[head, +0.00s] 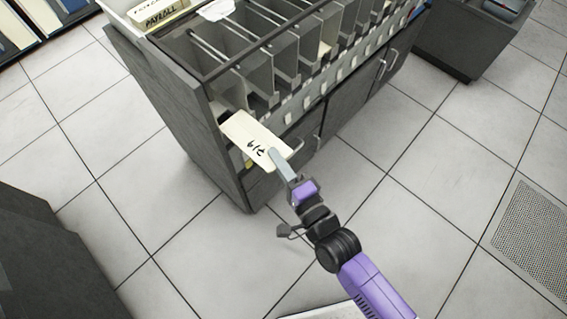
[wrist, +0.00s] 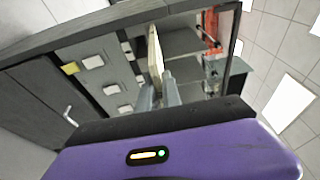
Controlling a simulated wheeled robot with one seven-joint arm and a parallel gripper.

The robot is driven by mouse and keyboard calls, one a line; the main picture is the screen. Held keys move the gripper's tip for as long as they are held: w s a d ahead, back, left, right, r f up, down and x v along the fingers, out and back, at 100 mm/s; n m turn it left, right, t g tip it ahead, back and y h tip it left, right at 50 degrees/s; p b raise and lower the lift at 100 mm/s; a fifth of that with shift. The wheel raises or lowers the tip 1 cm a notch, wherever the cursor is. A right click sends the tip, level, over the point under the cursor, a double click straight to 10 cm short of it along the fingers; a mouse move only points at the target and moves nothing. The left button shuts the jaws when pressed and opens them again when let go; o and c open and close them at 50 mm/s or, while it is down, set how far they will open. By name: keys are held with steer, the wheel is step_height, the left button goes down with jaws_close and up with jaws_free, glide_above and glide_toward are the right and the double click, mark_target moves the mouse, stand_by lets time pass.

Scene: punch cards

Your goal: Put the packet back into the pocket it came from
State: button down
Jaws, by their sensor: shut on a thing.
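The packet (head: 250,132) is a cream card bundle with black handwriting on its face. My gripper (head: 279,157) is shut on its near end and holds it in front of the left end of a dark grey sorter (head: 222,75) with a row of open pockets. In the wrist view the packet (wrist: 155,58) shows nearly edge-on between the fingers (wrist: 159,92), beside the pocket fronts. I cannot tell whether the packet touches the sorter. Several pockets look empty; the bottoms of others are hidden.
A box marked PAYROLL (head: 160,14) stands on the sorter's top left. A row of small pale labels (head: 313,98) runs along the sorter front, above doors with handles (head: 392,60). Another dark unit (head: 455,45) stands at the upper right. The tiled floor (head: 400,185) right of my arm is clear.

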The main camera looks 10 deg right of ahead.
glide_toward(229, 120)
steer(key=shift+w+d+f+b, duration=0.1)
steer(key=shift+w+d+b, duration=0.15)
steer(key=shift+d, duration=0.45)
steer(key=shift+w+d+f+b, duration=0.1)
steer(key=shift+w+d, duration=0.3)
steer(key=shift+d, duration=0.3)
steer(key=shift+w+a+p, duration=0.2)
steer(key=shift+w+a, duration=0.8)
steer(key=shift+w, duration=0.5)
steer(key=shift+w+a+p, duration=0.25)
steer(key=shift+w+a, duration=0.8)
steer(key=shift+w, duration=0.4)
steer(key=shift+w+a+p, duration=0.2)
steer(key=shift+w+a, duration=0.8)
steer(key=shift+w, duration=0.5)
steer(key=shift+f, duration=0.1)
steer(key=shift+f+b, duration=0.85)
steer(key=shift+b, duration=0.2)
steer(key=c, duration=1.5)
jaws_free()
steer(key=shift+o, duration=0.2)
